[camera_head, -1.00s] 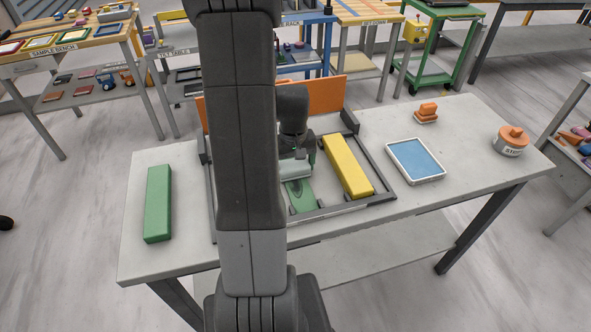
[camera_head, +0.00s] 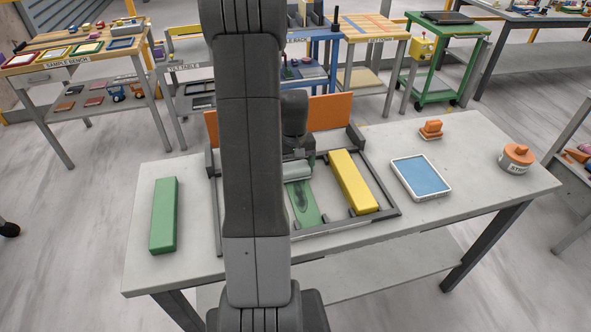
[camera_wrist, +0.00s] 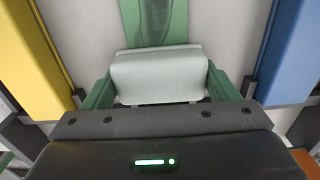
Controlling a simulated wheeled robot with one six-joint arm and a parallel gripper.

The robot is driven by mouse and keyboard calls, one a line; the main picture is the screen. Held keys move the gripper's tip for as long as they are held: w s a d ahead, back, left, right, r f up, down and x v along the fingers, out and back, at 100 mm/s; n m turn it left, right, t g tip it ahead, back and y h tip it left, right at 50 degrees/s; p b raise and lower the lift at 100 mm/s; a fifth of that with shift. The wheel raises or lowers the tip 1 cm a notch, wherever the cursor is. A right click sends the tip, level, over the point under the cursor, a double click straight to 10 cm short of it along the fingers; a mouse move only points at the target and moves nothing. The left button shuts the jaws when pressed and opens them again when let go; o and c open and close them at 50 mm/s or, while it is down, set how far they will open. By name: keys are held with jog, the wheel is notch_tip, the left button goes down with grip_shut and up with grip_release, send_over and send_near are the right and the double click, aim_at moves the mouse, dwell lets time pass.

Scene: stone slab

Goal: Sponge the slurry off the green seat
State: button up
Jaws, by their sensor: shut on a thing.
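My gripper (camera_head: 298,158) is shut on a pale grey-white sponge (camera_wrist: 157,75), held crosswise between its green fingers. In the head view the sponge (camera_head: 297,171) is over the back part of the green seat (camera_head: 309,217), a flat strip inside a dark frame. A dark wet-looking smear of slurry (camera_head: 302,194) shows on the seat in front of the sponge. The wrist view shows the seat (camera_wrist: 131,12) running beyond the sponge, also with a darker smear. Whether the sponge touches the seat is hard to tell. My arm hides the frame's left part in the head view.
A yellow block (camera_head: 353,182) lies close right of the seat; a blue block (camera_wrist: 291,50) shows in the wrist view. An orange board (camera_head: 331,112) stands behind. A green block (camera_head: 164,215), blue-filled tray (camera_head: 421,177), orange-handled piece (camera_head: 432,129) and orange-lidded pot (camera_head: 516,158) sit on the table.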

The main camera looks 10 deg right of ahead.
jog(key=shift+w+r, duration=0.2)
jog(key=shift+w, duration=0.25)
jog(key=shift+w+r+p, duration=0.1)
jog(key=shift+r+p, duration=0.25)
jog(key=shift+r, duration=0.1)
jog(key=shift+c, duration=0.4)
notch_tip(320, 180, up, 2)
jog(key=shift+r+p, duration=0.25)
jog(key=shift+p, duration=0.6)
jog(key=shift+r+p, duration=0.75)
jog(key=shift+r, duration=0.4)
jog(key=shift+r+p, duration=1)
jog(key=shift+r, duration=0.5)
jog(key=shift+f, duration=0.2)
jog(key=shift+t, duration=0.5)
notch_tip(320, 180, down, 7)
jog(key=b, duration=0.7)
